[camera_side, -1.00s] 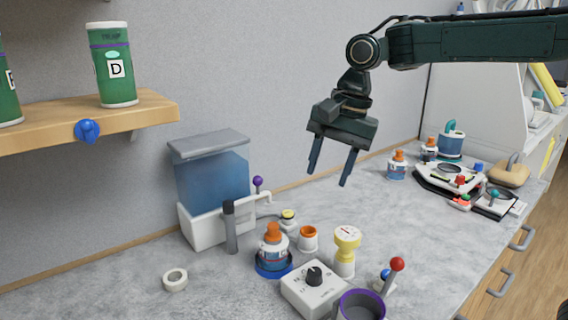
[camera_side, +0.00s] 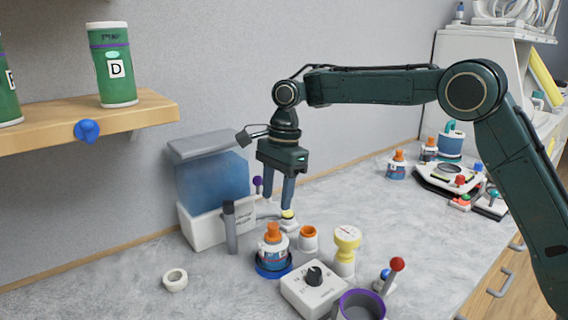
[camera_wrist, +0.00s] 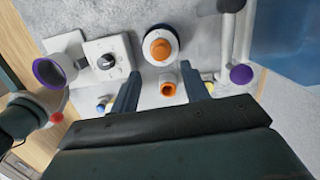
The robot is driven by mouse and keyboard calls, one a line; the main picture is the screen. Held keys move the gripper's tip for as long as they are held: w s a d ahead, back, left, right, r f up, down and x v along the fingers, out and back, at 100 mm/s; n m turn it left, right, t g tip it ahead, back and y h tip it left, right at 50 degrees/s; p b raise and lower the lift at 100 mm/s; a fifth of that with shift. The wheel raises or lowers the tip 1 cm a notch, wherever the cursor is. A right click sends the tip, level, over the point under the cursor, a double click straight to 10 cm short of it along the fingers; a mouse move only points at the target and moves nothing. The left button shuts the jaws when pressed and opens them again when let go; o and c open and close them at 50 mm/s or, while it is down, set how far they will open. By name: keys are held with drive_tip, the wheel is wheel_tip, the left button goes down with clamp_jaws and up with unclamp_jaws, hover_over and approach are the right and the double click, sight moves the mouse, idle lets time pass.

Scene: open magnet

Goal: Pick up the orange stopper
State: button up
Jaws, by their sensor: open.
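An orange stopper (camera_side: 272,232) sits in the neck of a white and blue bottle (camera_side: 272,250), which stands upright in a round blue base. In the wrist view, the stopper (camera_wrist: 160,49) is seen from above, beyond my fingertips. My gripper (camera_side: 277,209) points down, open and empty. It hangs above the counter, near the bottle's stopper and apart from it. In the wrist view, my gripper (camera_wrist: 163,78) has its fingers on either side of a small white cup with an orange rim (camera_wrist: 167,86).
A water tank (camera_side: 212,185) with a tap stands behind left. More orange-capped bottles (camera_side: 397,168) stand far right.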

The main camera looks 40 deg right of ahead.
sight(273, 224)
drive_tip(key=shift+a+f, duration=0.1)
drive_tip(key=shift+f, duration=0.45)
drive_tip(key=shift+f, duration=0.1)
drive_tip(key=shift+a+f, duration=0.2)
drive_tip(key=shift+f, duration=1.3)
drive_tip(key=shift+a+f, duration=0.2)
drive_tip(key=shift+f, duration=1.3)
drive_tip(key=shift+c, duration=0.3)
clamp_jaws()
